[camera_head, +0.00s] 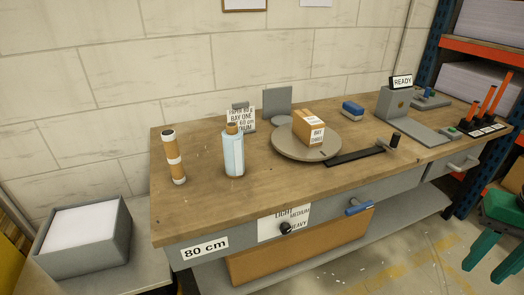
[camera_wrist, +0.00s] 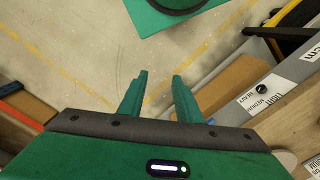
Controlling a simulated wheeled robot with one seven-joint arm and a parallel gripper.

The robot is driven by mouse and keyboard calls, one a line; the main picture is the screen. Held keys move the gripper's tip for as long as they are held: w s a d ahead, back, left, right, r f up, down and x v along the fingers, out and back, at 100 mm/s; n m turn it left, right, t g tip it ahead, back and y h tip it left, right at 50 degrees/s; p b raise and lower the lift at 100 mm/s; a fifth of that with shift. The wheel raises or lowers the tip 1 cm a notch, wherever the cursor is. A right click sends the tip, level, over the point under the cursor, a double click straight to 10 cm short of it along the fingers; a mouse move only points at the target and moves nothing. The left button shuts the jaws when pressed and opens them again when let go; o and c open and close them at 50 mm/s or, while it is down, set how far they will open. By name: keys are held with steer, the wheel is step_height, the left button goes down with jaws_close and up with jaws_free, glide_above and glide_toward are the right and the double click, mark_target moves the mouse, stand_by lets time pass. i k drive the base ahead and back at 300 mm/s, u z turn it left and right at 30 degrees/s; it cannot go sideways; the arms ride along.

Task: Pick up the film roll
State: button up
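A pale blue roll with a brown core (camera_head: 233,155), which looks like the film roll, stands upright on the wooden workbench (camera_head: 210,205), left of the middle. My green gripper (camera_head: 486,266) is at the right edge of the head view, in front of the bench and far from the rolls. In the wrist view my gripper (camera_wrist: 155,88) has its two fingers apart with nothing between them. The wrist view shows floor below and part of the bench front, but no film roll.
A round grey turntable (camera_head: 288,149) holds a small brown box (camera_head: 309,127) right of the pale blue roll. A printed sign (camera_head: 241,118) stands close behind that roll. A grey bin (camera_head: 85,262) sits left of the bench.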

mark_target(233, 136)
steer(key=z, duration=1.2)
steer(key=k, duration=1.25)
steer(key=u, duration=0.5)
steer(key=i, duration=1.55)
steer(key=u, duration=0.2)
